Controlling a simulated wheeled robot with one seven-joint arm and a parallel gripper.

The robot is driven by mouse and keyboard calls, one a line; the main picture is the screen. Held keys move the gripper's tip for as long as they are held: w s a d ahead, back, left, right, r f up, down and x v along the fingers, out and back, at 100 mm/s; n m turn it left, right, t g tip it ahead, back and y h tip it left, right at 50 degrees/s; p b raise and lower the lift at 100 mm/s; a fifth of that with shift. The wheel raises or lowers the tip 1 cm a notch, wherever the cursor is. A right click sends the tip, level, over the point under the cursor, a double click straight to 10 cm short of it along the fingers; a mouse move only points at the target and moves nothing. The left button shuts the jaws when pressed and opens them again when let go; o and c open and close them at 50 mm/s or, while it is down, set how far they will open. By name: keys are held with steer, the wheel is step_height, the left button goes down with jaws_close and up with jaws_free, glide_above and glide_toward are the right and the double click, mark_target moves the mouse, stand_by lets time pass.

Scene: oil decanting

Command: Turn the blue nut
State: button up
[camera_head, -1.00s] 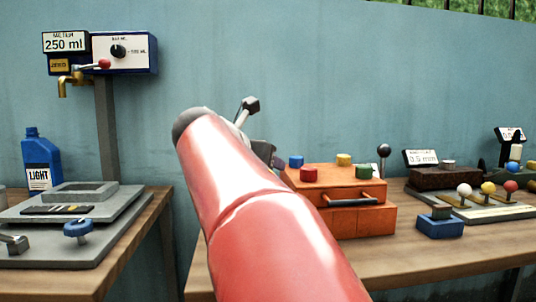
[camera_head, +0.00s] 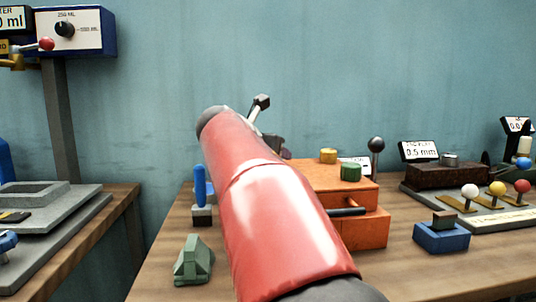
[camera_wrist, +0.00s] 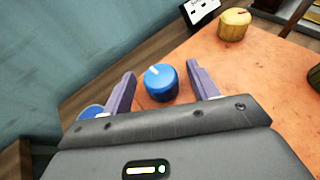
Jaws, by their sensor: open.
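The blue nut (camera_wrist: 160,84) is a round blue cap with a pale mark on its top. It stands on the orange box top (camera_wrist: 230,75) in the wrist view. My gripper (camera_wrist: 161,69) is open, with one purple finger on each side of the nut. Gaps show between the fingers and the nut, so they appear apart. In the head view my red arm hides the blue nut and most of the gripper; the orange box (camera_head: 365,233) shows to the right of the arm.
A yellow nut (camera_head: 328,156) and a green nut (camera_head: 350,172) stand on the box, near a dark front handle (camera_head: 348,211). A blue lever (camera_head: 200,185) and a green block (camera_head: 193,262) are left of my arm. A blue block (camera_head: 441,237) lies right.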

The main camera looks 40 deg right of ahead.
steer(key=shift+w+d+f, duration=0.25)
steer(key=shift+d+f, duration=0.05)
steer(key=shift+d, duration=0.3)
steer(key=c, duration=1)
